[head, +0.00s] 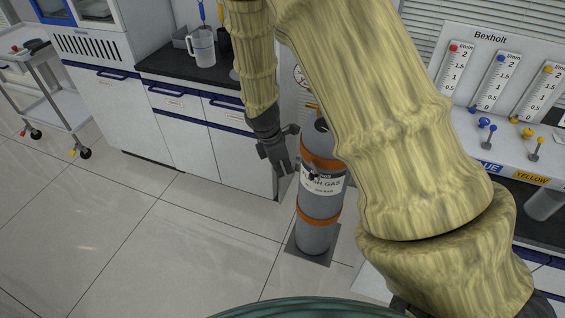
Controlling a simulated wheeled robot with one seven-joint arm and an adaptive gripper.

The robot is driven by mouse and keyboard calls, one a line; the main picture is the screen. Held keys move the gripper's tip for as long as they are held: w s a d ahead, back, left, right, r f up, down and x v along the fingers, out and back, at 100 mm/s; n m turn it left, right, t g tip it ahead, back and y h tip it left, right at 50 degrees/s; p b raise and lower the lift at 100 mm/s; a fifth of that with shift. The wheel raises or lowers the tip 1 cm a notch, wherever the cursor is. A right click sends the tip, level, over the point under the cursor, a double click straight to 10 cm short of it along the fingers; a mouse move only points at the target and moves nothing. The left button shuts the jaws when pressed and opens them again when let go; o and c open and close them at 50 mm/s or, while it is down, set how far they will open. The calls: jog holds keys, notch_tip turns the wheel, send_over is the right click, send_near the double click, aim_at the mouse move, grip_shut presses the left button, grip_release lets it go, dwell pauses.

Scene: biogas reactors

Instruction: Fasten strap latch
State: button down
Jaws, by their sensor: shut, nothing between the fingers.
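A grey gas cylinder (316,236) stands upright on a dark floor plate (322,251), with a white label reading "GAS" (328,184). An orange upper strap (325,164) and an orange lower strap (318,220) go around it. My gripper (285,169) is shut and empty, pointing down at the cylinder's left side near the upper strap. A small dark part (314,176) shows at the strap's front, just right of the fingers; I cannot tell whether it is the latch, its state, or whether the fingers touch it. My arm hides the cylinder's upper right.
A white bench (190,137) with a dark top and a clear jug (201,47) stands behind at left. A Bexholt flowmeter panel (488,38) with coloured knobs stands at right. A trolley (35,88) is far left. The tiled floor in front is clear.

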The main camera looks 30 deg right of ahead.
jog(key=s+d+f+p, duration=0.1)
jog(key=d+f, duration=0.4)
jog(key=shift+f+p, duration=0.2)
jog(key=shift+p, duration=0.1)
jog(key=shift+s+d, duration=0.1)
dwell(0.4)
